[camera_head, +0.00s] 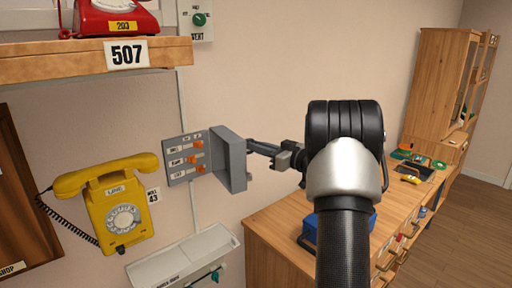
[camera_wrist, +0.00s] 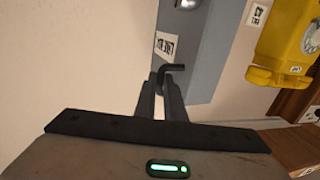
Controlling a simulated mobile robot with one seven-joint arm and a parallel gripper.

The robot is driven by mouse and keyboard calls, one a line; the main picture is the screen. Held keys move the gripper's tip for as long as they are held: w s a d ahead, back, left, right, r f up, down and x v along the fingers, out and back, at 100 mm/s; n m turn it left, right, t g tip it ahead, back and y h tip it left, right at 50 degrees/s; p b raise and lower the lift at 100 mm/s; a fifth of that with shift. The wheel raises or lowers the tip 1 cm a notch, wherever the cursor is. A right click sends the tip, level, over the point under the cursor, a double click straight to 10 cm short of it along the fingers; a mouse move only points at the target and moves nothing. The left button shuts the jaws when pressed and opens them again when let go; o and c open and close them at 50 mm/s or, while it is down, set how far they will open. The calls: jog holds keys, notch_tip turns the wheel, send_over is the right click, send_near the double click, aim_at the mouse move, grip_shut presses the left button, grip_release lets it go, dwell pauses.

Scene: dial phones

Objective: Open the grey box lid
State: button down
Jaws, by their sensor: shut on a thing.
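The grey box (camera_head: 190,158) is mounted on the wall, and its inside panel with orange switches shows. Its grey lid (camera_head: 231,160) stands swung out at the right of the panel. My gripper (camera_head: 262,148) is at the right of the lid, with its fingers reaching to it. In the wrist view, my gripper (camera_wrist: 160,88) is shut on a dark hooked handle (camera_wrist: 176,68) in front of a grey face (camera_wrist: 208,65) with a small label. Part of the handle is hidden between the fingers.
A yellow dial phone (camera_head: 121,208) hangs to the left of the box. A red phone (camera_head: 115,17) sits on a wooden shelf (camera_head: 60,62) above. A pale tray (camera_head: 190,258) is below. A wooden workbench (camera_head: 268,228) with a blue item stands at the right.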

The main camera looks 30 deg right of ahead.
jog(key=shift+w+a+r, duration=0.15)
jog(key=shift+a+r, duration=0.15)
jog(key=shift+r, duration=0.4)
jog(key=c, duration=1.8)
grip_release()
jog(key=shift+c, duration=0.2)
jog(key=f+b+v, duration=0.1)
jog(key=v, duration=1.6)
jog(key=shift+s+d, duration=0.25)
jog(key=shift+d, duration=0.05)
